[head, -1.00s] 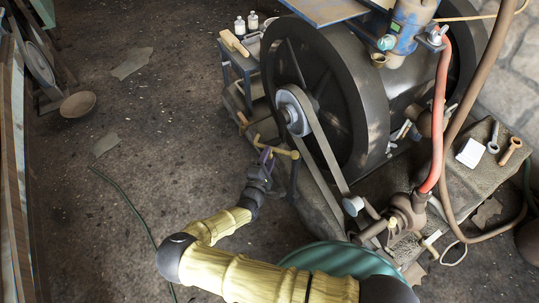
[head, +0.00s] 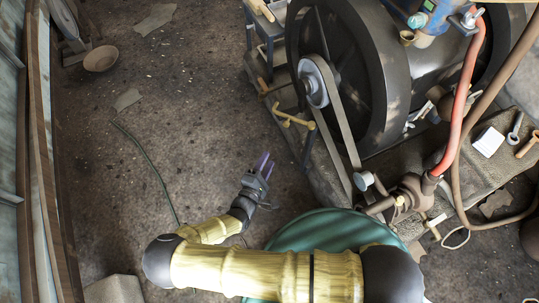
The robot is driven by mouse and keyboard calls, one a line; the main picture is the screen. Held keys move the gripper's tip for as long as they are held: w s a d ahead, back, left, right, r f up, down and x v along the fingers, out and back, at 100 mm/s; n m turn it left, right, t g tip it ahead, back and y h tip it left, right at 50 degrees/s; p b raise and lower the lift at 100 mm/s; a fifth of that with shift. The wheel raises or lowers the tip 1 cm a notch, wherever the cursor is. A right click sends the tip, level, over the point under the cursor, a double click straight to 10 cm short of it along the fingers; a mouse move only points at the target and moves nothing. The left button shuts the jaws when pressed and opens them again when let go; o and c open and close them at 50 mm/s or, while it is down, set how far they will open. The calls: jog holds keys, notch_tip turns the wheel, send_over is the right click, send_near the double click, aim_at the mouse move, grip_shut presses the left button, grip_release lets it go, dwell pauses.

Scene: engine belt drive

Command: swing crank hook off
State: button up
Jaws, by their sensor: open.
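A yellow handle with short cross ends (head: 293,117), which I take to be the crank hook, sits low in front of the big dark flywheel (head: 375,75), close to a dark upright bar (head: 309,145). How the handle is mounted is too small to tell. My gripper (head: 266,164), with purple fingers, is open and empty. It is apart from the handle, below and to its left in the picture, over bare floor. A belt (head: 338,115) runs from the flywheel's hub pulley (head: 314,83) down toward the pump (head: 412,196).
A green round drum top (head: 330,232) lies behind my forearm. A red hose (head: 462,110) and a brown hose hang at the right. A stone block (head: 470,175) bears tools and a white card. The floor left of my gripper is mostly clear, with a thin green hose (head: 146,162).

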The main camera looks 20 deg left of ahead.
jog(key=shift+w+d+r+h, duration=0.1)
jog(key=shift+d+h, duration=0.05)
jog(key=shift+h, duration=0.15)
jog(key=c, duration=0.6)
jog(key=w+d+r+m+g+h, duration=0.1)
jog(key=d+m+g+h, duration=0.1)
jog(key=d, duration=0.1)
jog(key=d+r+m+g+h, duration=0.2)
jog(key=d+h, duration=0.1)
jog(key=w+d+r+m+g+h, duration=0.1)
jog(key=d+m+g+h, duration=0.1)
jog(key=d+m+g, duration=0.1)
jog(key=shift+w+d+r, duration=0.25)
jog(key=shift+w+r, duration=0.05)
jog(key=shift+w, duration=0.05)
grip_shut()
jog(key=s+d+r+m+g+y, duration=0.1)
jog(key=d+r+m+g+y, duration=0.3)
jog(key=d+r, duration=0.6)
jog(key=s+d+r+m+g+y, duration=0.1)
jog(key=d+r+m+g+y, duration=0.3)
jog(key=d+r+m, duration=0.5)
notch_tip(320, 180, up, 6)
jog(key=shift+s+d+r+m+y, duration=0.15)
jog(key=shift+d+m+y, duration=0.15)
jog(key=shift+d+y, duration=0.5)
jog(key=shift+d, duration=0.1)
